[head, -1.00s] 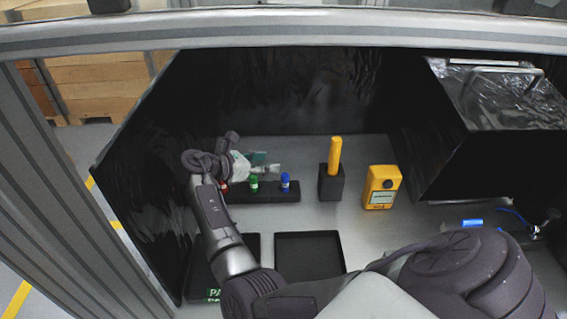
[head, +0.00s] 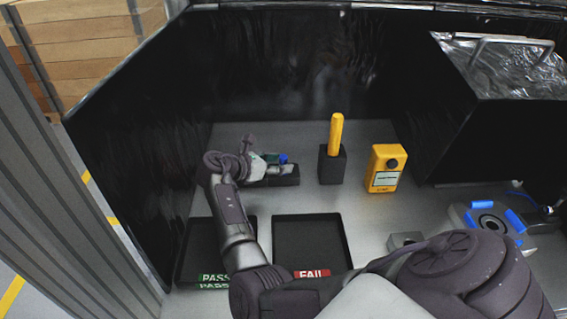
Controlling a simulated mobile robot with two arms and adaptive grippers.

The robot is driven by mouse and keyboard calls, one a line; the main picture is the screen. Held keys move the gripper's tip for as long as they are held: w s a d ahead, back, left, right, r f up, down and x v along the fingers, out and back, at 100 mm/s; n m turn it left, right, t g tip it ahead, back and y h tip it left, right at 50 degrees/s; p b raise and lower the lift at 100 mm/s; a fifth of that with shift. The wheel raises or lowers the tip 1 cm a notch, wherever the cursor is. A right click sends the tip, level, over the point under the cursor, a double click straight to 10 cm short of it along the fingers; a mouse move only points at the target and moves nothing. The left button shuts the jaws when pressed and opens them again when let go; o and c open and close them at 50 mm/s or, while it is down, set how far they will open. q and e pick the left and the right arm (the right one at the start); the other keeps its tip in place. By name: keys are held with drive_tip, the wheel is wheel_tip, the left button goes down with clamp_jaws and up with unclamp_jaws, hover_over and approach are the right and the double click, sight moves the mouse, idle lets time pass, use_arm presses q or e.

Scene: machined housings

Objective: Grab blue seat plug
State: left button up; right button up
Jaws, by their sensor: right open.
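The blue seat plug (head: 283,158) stands upright in a black rack (head: 285,181) on the grey bench. Only its upper part shows. My right gripper (head: 279,164) is open, right beside the plug in the head view, with its fingers pointing right. The fingers overlap the plug's lower part, and I cannot tell whether they touch it. The gripper and wrist hide most of the rack and the other plugs in it. My left gripper is not in view.
A black FAIL tray (head: 340,232) and a PASS tray (head: 187,240) lie in front. A yellow-handled tool stands in a black block (head: 332,166), near a yellow meter (head: 386,168). A housing with blue pads (head: 490,222) is at right. Black walls enclose the bench.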

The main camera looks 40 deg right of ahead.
drive_tip(key=shift+b+x, duration=0.3)
drive_tip(key=shift+x, duration=0.75)
clamp_jaws()
